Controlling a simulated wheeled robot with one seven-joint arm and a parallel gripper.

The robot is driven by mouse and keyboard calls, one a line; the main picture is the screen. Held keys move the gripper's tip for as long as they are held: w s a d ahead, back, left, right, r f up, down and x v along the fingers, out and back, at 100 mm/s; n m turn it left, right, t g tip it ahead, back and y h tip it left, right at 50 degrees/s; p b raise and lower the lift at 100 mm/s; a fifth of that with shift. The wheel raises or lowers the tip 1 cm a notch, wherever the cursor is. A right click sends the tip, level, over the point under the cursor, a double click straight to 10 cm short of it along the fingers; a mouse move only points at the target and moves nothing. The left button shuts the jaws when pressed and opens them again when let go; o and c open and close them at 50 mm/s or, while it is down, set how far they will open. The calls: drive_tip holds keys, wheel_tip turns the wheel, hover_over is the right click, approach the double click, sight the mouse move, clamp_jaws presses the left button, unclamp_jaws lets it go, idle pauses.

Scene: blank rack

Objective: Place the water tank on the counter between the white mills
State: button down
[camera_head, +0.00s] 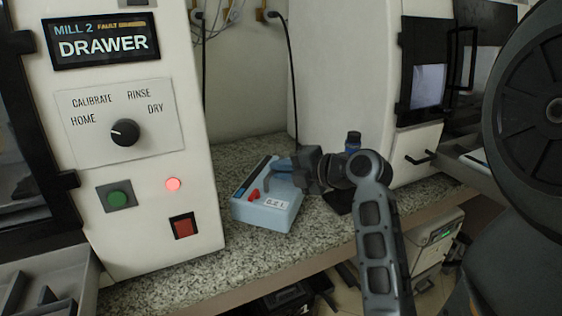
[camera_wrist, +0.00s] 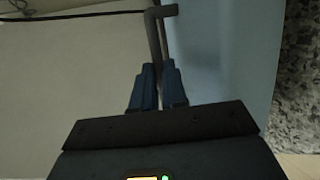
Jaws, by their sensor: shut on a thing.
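The water tank (camera_head: 268,210) is a pale blue box with red parts and a white label on top. It is at the counter (camera_head: 245,265) between the two white mills, close to the left mill's side. I cannot tell whether its base touches the counter. My gripper (camera_head: 287,177) is above the tank's right rear, and its blue fingertips (camera_wrist: 157,88) are shut on a thin dark handle (camera_wrist: 155,35) in the wrist view. A pale blue surface (camera_wrist: 225,50), apparently the tank, lies beside the handle. My gripper hides part of the tank's top.
The left mill (camera_head: 150,210) has a knob, buttons and a lit red lamp. The right mill (camera_head: 345,70) stands behind my arm. A dark blue-capped bottle (camera_head: 353,141) stands near it. A black cable (camera_head: 290,70) hangs behind the tank. Speckled counter is bare in front of the tank.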

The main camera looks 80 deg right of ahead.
sight(283, 183)
drive_tip(key=shift+f, duration=1.9)
drive_tip(key=shift+f, duration=0.15)
drive_tip(key=c, duration=1.6)
unclamp_jaws()
drive_tip(key=shift+f+b, duration=0.15)
drive_tip(key=shift+b, duration=0.15)
drive_tip(key=shift+c, duration=0.2)
drive_tip(key=o, duration=0.5)
drive_tip(key=shift+c, duration=0.2)
drive_tip(key=shift+r, duration=0.3)
drive_tip(key=v, duration=1.2)
drive_tip(key=shift+b, duration=0.3)
